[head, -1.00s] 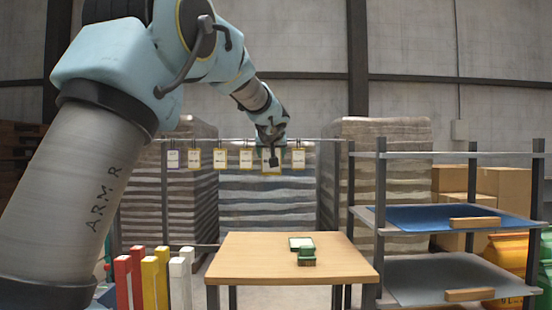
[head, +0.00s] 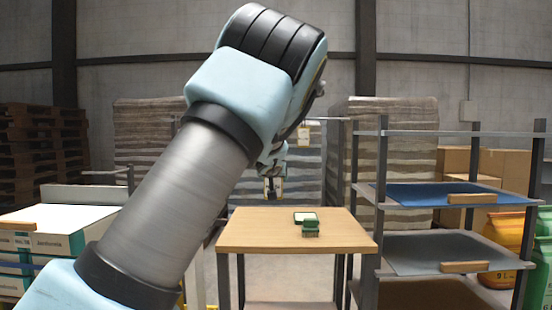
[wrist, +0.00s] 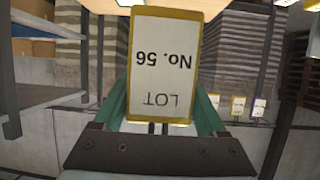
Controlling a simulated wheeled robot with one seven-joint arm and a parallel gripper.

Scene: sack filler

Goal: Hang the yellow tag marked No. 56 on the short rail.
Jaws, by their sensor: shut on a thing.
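The yellow-edged tag (wrist: 166,62) fills the middle of the wrist view, its print "LOT No. 56" upside down. My gripper (wrist: 160,122) is shut on it and holds it off any rail. In the head view my gripper (head: 272,184) is small, hanging behind the far edge of the table, and my arm crosses in front of much of the scene. A short bar on a dark post (head: 106,172) stands at left; I cannot tell whether it is the short rail.
A rail (head: 332,119) with a tag (head: 304,134) runs at the back, partly behind my arm. Other hanging tags (wrist: 238,105) show in the wrist view. A wooden table (head: 340,232) holds a green stamp (head: 310,228) and pad. A shelf rack (head: 450,192) stands at right.

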